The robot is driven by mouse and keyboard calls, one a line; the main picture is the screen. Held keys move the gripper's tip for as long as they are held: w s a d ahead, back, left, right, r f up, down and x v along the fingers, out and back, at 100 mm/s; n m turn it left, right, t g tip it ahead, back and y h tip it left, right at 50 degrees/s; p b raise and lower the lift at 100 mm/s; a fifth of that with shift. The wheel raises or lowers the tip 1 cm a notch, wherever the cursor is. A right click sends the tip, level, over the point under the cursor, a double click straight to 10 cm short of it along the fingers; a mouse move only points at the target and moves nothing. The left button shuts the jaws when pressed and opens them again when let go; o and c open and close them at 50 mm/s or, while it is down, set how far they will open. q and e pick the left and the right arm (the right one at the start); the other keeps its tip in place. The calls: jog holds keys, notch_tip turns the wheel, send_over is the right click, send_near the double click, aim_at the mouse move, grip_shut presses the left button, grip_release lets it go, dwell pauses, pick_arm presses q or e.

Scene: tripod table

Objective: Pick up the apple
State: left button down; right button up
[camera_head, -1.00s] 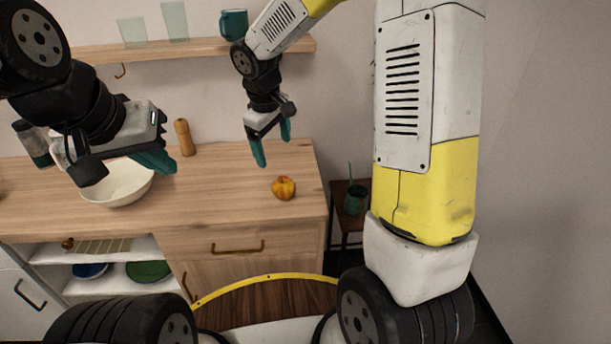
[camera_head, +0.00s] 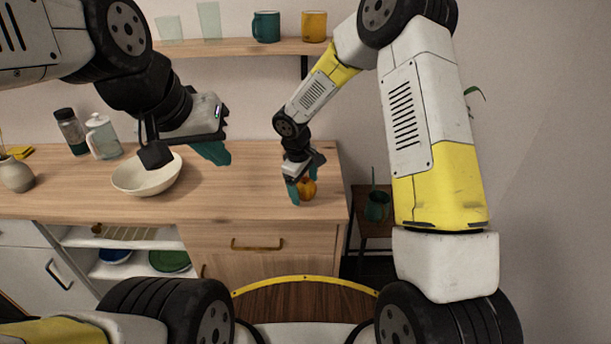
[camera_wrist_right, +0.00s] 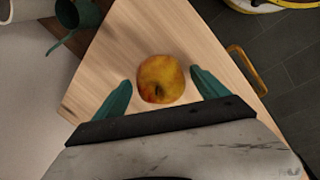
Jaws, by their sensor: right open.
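The yellow-orange apple (camera_head: 308,188) sits on the wooden counter (camera_head: 240,195) near its right end, partly hidden by my right gripper in the head view. In the right wrist view the apple (camera_wrist_right: 160,79) shows red and yellow. My right gripper (camera_head: 304,188) is open and points down at it. In the wrist view its two teal fingers (camera_wrist_right: 160,92) stand on either side of the apple, with a gap on each side. My left gripper (camera_head: 212,152) is over the counter near the bowl, away from the apple; its jaw opening cannot be made out.
A cream bowl (camera_head: 147,176) stands left of the apple. A teal mug (camera_head: 266,27) and a yellow mug (camera_head: 314,26) stand on the shelf above. A small side table with a dark green cup (camera_head: 377,206) is beyond the counter's right edge. The counter around the apple is clear.

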jog(key=shift+f, duration=0.15)
jog(key=c, duration=1.6)
